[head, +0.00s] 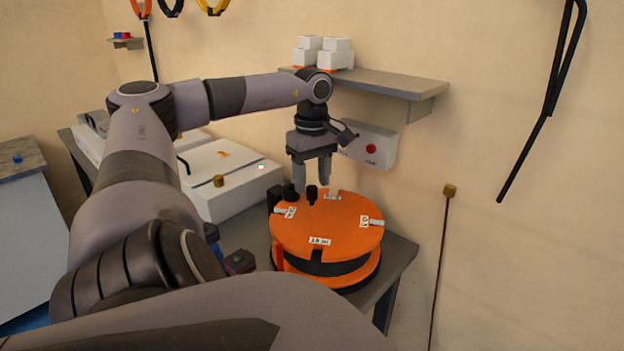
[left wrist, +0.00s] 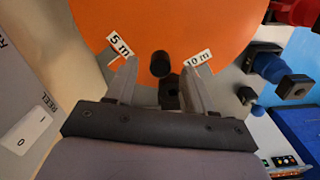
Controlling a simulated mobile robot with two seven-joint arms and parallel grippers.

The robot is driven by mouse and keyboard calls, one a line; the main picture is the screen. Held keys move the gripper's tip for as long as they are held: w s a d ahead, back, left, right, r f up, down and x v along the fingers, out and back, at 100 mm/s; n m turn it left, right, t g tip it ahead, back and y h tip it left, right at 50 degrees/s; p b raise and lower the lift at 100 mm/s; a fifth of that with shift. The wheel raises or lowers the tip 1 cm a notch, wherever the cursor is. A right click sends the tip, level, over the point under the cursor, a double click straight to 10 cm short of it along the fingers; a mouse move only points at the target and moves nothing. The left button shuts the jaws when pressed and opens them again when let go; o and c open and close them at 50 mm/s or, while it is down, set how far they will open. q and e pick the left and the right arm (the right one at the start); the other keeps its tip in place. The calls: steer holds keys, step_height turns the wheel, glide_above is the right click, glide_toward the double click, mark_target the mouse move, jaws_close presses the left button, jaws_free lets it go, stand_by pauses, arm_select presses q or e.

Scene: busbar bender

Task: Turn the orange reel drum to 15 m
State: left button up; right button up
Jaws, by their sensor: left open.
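The orange reel drum (head: 345,213) lies flat on the grey bench, with a dark lower part showing under its orange top. White labels sit around its rim; the front one looks like 15 m (head: 319,241). In the left wrist view the drum (left wrist: 190,22) shows a 5 m label (left wrist: 120,45) and a 10 m label (left wrist: 198,60). A black knob (left wrist: 160,63) stands near its edge. My left gripper (head: 312,187) points down over the drum's far left part, open, with the knob appearing between its fingertips (left wrist: 160,72). I cannot tell if they touch it. My right gripper is out of view.
A white box (head: 230,180) stands left of the drum. A grey shelf (head: 385,80) with white boxes and a wall box with a red button (head: 371,149) are behind. A thin rod (head: 440,265) leans on the wall at right. A red post (head: 279,257) stands beside the drum.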

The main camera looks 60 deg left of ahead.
arm_select(q)
steer(key=shift+r+p, duration=0.45)
steer(key=shift+r, duration=2.1)
